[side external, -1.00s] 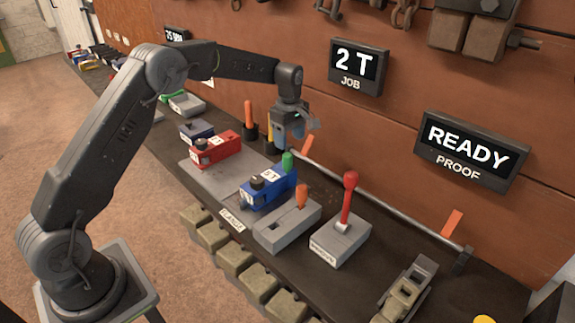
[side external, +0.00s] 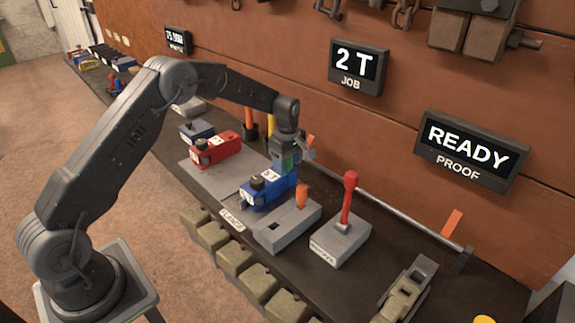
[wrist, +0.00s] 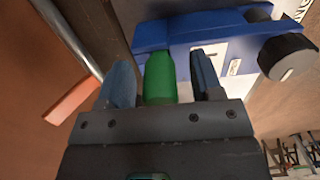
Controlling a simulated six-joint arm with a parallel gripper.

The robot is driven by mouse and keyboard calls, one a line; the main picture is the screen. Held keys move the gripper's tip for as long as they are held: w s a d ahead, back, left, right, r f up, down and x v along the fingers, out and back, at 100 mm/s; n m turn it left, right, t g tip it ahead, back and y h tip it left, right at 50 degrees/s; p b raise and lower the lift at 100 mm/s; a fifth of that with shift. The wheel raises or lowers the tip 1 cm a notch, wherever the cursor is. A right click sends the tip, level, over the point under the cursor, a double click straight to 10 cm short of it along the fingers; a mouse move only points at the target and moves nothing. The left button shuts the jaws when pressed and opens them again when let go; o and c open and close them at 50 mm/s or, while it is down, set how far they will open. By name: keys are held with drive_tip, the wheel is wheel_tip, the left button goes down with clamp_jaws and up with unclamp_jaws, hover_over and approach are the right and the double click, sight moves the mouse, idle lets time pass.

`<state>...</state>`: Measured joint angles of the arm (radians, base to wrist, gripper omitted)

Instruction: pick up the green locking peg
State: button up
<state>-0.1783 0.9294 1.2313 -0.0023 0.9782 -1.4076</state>
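The green locking peg (wrist: 160,78) stands between the two fingers of my gripper (wrist: 160,84) in the wrist view, with a gap on each side. In the side view, my gripper (side external: 288,166) is low over the back right end of the blue block (side external: 268,192), and a bit of green shows between its fingers. The blue block (wrist: 215,38) lies just beyond the fingertips in the wrist view. My gripper is open. The peg's lower end is hidden.
An orange peg (side external: 302,196) stands in a grey block close to the right. Further right is a red-handled lever (side external: 348,200) on a grey base. A red block (side external: 215,150) sits to the left. The "2 T" job sign (side external: 358,67) and "READY" proof sign (side external: 465,150) hang on the wall behind.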

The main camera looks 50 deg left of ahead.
drive_tip(key=c, duration=1)
drive_tip(key=shift+r, duration=0.15)
